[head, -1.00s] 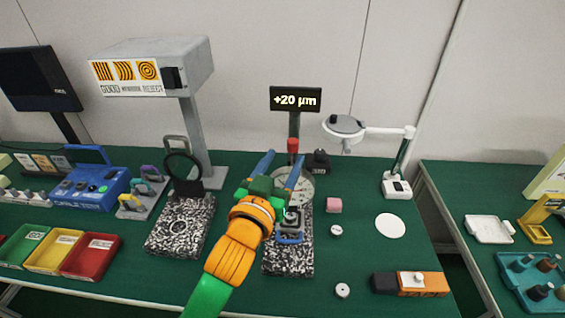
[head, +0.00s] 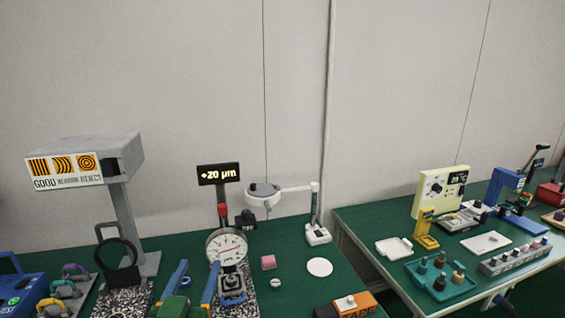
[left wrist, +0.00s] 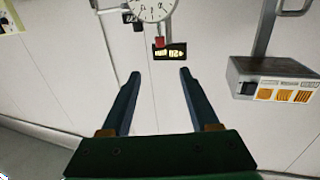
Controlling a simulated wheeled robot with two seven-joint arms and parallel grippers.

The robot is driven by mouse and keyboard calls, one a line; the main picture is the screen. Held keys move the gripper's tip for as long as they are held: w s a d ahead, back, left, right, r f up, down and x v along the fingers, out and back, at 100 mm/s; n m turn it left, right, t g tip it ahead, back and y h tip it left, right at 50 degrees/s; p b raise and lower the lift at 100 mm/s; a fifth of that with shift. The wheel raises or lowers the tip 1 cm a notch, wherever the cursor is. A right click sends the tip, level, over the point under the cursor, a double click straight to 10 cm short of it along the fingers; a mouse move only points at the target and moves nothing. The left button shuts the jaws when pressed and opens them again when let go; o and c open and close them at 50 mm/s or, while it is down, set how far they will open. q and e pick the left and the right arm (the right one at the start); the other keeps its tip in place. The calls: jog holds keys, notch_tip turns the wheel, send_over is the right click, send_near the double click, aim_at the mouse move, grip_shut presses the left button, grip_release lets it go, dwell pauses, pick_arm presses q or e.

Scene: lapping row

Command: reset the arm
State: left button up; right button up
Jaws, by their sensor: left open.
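My left gripper (head: 194,281) is at the bottom edge of the head view, in front of the dial gauge (head: 227,247). Its two blue fingers are apart with nothing between them. In the left wrist view the open fingers (left wrist: 157,78) frame bare wall, with the gauge dial (left wrist: 152,8) and its lit display (left wrist: 169,51) beyond them, upside down. The display (head: 218,174) reads +20 µm in the head view. A small dark block with a blue edge (head: 232,286) stands under the gauge, right of the gripper. My right gripper is not in view.
A grey sign box on a post (head: 85,160) and a black ring stand (head: 117,258) are at left. A second bench (head: 380,222) lies beyond a gap.

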pick_arm(q)
jog(key=s+a+f+m+g, duration=0.1)
jog(key=s+f+g, duration=0.4)
jog(key=s+f, duration=0.7)
jog(key=s+a+f+g, duration=0.1)
jog(key=s+f+g, duration=0.5)
jog(key=s+f, duration=0.7)
jog(key=s+a+f+m+g, duration=0.1)
jog(key=s+f+g, duration=0.5)
jog(key=f, duration=2.3)
jog(key=s, duration=0.6)
jog(key=shift+s+a+m, duration=0.3)
jog(key=shift+s+a, duration=0.05)
jog(key=shift+s, duration=0.05)
